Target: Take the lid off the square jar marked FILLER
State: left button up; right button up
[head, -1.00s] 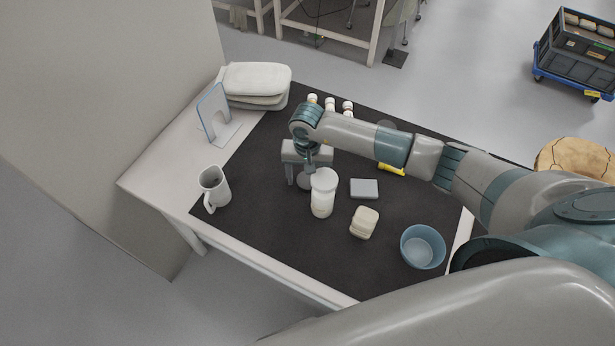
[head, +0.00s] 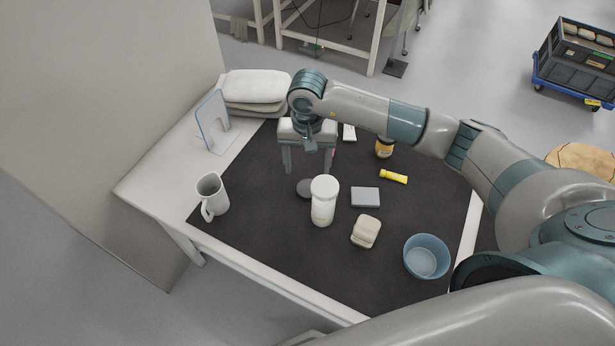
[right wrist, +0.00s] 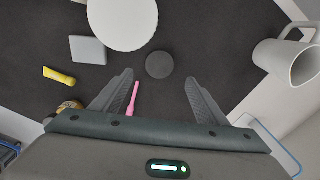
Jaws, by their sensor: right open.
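I can read no FILLER mark and cannot make out a clearly square jar. A white jar (head: 323,211) with a round white top stands upright on the dark mat, and its top shows large in the right wrist view (right wrist: 122,20). A small dark round disc (head: 304,188) lies beside it; in the right wrist view the disc (right wrist: 159,65) shows beyond and between my fingertips. I cannot tell whether it is a lid. My right gripper (head: 308,171) is open and empty, pointing down above the mat behind the jar. My left gripper is out of view.
On the mat are a grey box (head: 365,197), a beige block (head: 366,231), a blue bowl (head: 426,257), a yellow tube (head: 394,177), an amber jar (head: 385,148) and a pink stick (right wrist: 133,98). The front middle is clear.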

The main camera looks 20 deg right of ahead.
jog(key=shift+r, duration=1.2)
